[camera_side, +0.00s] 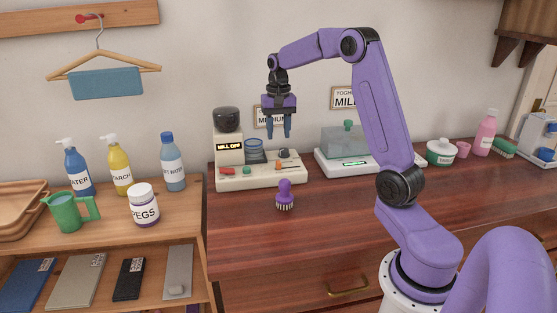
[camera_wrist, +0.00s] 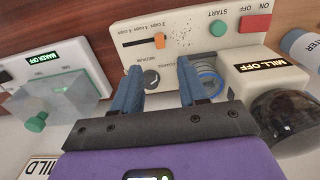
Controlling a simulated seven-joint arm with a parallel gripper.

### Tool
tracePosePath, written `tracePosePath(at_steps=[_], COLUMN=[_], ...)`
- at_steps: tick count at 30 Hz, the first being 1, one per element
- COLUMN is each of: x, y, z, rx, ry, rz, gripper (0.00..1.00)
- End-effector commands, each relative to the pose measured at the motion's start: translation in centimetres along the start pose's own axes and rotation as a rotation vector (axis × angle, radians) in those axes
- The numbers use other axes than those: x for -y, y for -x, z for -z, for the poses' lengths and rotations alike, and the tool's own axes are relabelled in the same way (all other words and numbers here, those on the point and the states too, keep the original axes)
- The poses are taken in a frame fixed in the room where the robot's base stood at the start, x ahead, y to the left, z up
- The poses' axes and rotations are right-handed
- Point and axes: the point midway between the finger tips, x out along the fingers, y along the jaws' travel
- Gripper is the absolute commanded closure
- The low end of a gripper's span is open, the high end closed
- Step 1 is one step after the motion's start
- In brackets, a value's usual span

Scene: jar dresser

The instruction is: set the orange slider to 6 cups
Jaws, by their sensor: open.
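The slider is a small orange knob in the side view (camera_side: 283,152), on the top right of the mill (camera_side: 262,180). My gripper (camera_side: 280,135) hangs above the mill, open and empty, fingers pointing down. In the wrist view my gripper (camera_wrist: 160,80) has its fingers spread, with the slider beyond the tips and apart from them.
A black dial (camera_wrist: 151,78), green START button (camera_wrist: 218,27) and red button (camera_wrist: 254,23) share the panel. The mill's display (camera_side: 229,146) reads MILL OFF. A purple brush (camera_side: 285,195) stands in front. A maker with a clear cover (camera_side: 345,140) stands to the right.

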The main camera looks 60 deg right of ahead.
Motion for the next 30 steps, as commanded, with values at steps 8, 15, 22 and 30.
tracePosePath(at_steps=[8,15,22,30], x=[-0.1,0.0,-0.1,0.0], y=[-5.4,-8.8,-10.1,-10.1], z=[-0.1,-0.1,-0.1,0.0], rx=[0.005,0.003,0.001,0.000], ry=[0.001,0.001,0.000,0.001], rz=[-0.003,-0.001,-0.001,0.000], gripper=[0.57,0.57,0.57,0.61])
